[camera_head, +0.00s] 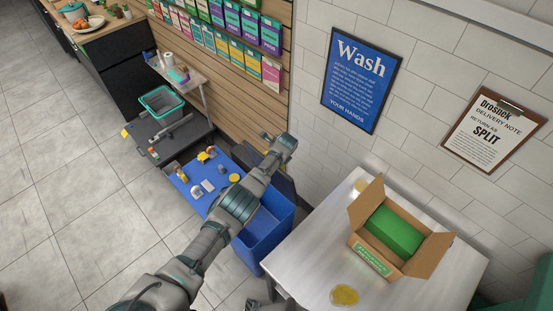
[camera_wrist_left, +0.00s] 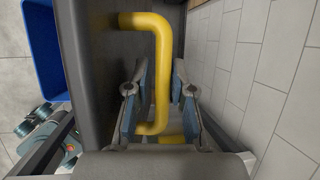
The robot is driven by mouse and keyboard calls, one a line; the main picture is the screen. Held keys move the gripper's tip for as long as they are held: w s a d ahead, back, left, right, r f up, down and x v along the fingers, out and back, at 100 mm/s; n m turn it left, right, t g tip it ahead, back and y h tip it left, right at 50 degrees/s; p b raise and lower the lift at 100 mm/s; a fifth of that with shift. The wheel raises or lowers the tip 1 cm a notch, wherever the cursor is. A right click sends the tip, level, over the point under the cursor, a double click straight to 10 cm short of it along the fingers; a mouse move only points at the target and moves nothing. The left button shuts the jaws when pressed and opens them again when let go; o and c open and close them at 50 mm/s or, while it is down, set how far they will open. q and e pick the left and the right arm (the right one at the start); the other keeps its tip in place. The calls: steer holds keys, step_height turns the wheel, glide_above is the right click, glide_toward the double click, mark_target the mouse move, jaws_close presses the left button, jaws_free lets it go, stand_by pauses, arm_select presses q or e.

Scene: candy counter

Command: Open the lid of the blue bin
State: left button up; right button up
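The blue bin (camera_head: 262,238) stands beside the white table in the head view, partly hidden behind my left arm. Its dark lid (camera_head: 284,187) stands raised at the wall side of the bin. In the left wrist view a yellow bent handle (camera_wrist_left: 161,70) sits on the dark lid surface (camera_wrist_left: 105,60), with part of the blue bin (camera_wrist_left: 45,50) at upper left. My left gripper (camera_wrist_left: 158,92) has one finger on each side of the handle, with gaps showing, so it looks open. In the head view its fingers are not clear. My right gripper is not clearly in view.
A white table (camera_head: 310,250) at right holds an open cardboard box (camera_head: 432,255) with a green package. A blue tray-like surface (camera_head: 215,198) with several small items lies left of the bin. A tiled wall stands close behind. The floor at left is clear.

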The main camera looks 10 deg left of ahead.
arm_select(q)
steer(key=shift+w, duration=0.15)
steer(key=shift+r, duration=0.15)
steer(key=shift+d+r, duration=0.2)
steer(key=shift+r, duration=0.25)
steer(key=v, duration=1)
steer(key=shift+s+d+r, duration=0.1)
steer(key=shift+s+r, duration=0.15)
steer(key=shift+s, duration=0.1)
steer(key=shift+s+f, duration=0.1)
